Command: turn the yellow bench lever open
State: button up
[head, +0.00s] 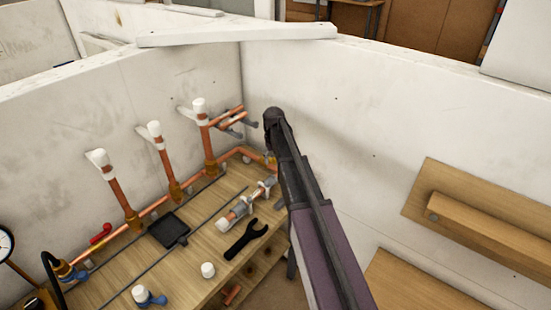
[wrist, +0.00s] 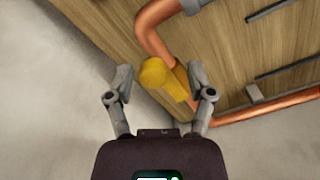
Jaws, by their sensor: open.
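The yellow bench lever (wrist: 166,80) shows in the wrist view as a rounded yellow body by a bent copper pipe, against the wooden bench (wrist: 105,22). My gripper (wrist: 160,84) is open, with one finger to the left of the lever and one to its right. The lever appears between the fingers in the picture; I cannot tell how far it is from them, and I see no clear contact. In the head view my arm covers the bench's right end, and I cannot make out the lever or the fingers there.
Upright copper pipes (head: 163,165) with white caps stand along the bench's back. A black wrench (head: 245,240), a dark square tool (head: 169,230), a red handle (head: 101,234) and a blue-handled fitting (head: 148,297) lie around the bench top. White walls (head: 340,110) enclose the corner; wooden shelves (head: 490,225) stand right.

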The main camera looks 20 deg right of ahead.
jog(key=m, duration=0.1)
jog(key=a+m, duration=0.2)
jog(key=m, duration=0.1)
jog(key=shift+s, duration=0.3)
jog(key=w+a+m, duration=0.2)
jog(key=a+m, duration=0.3)
jog(key=m, duration=0.8)
notch_tip(320, 180, up, 14)
jog(key=p, duration=1.4)
jog(key=s+f+n+b, duration=0.4)
jog(key=s+n, duration=0.1)
jog(key=s, duration=0.5)
jog(key=s+f+n+b, duration=0.5)
jog(key=s, duration=0.5)
jog(key=s+f+n+b, duration=0.5)
jog(key=s, duration=0.5)
jog(key=shift+d+f+n, duration=0.15)
jog(key=shift+d+n, duration=0.1)
jog(key=shift+n, duration=0.15)
